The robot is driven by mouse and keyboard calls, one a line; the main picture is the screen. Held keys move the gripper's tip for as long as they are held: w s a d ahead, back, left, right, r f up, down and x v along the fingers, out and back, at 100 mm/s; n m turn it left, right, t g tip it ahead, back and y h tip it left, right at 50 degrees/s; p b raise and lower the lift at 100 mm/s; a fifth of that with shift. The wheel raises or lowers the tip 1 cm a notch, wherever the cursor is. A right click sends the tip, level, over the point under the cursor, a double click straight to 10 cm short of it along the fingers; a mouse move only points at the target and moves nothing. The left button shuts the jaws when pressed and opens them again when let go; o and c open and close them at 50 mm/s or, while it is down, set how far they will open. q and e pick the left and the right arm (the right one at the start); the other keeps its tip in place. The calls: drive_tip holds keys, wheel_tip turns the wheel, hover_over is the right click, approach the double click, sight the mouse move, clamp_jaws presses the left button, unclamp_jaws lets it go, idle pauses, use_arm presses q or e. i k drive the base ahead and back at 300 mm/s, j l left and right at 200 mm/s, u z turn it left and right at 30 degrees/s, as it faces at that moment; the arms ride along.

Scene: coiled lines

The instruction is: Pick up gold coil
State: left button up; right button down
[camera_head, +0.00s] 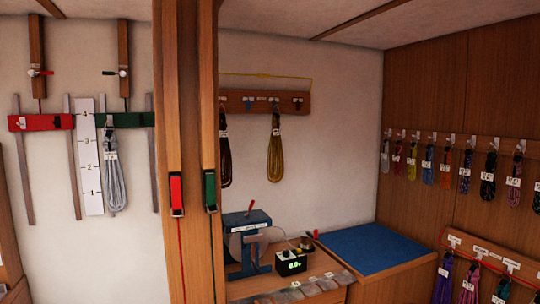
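A gold coil (275,157) hangs in a long loop from a hook on a wooden rack board (290,102) on the white back wall. A small white tag sits near its top. A dark brown-red coil (225,155) hangs to its left on the same board, partly hidden by a wooden post. A thin yellow line runs above the board. Neither of my grippers shows in this view.
Two wooden posts (172,95) stand in front at centre left. Below the gold coil are a bench with a blue machine (247,220), a black display box (290,263) and a blue-topped surface (365,247). Several tagged coils (488,175) hang on the right wall.

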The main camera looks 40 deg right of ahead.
sight(276, 142)
drive_tip(key=i+l, duration=0.15)
drive_tip(key=l, duration=0.25)
drive_tip(key=i+l, duration=0.15)
drive_tip(key=l, duration=0.25)
drive_tip(key=i+l, duration=0.15)
drive_tip(key=l, duration=0.25)
drive_tip(key=i+l, duration=0.15)
drive_tip(key=l, duration=0.25)
drive_tip(key=u, duration=0.05)
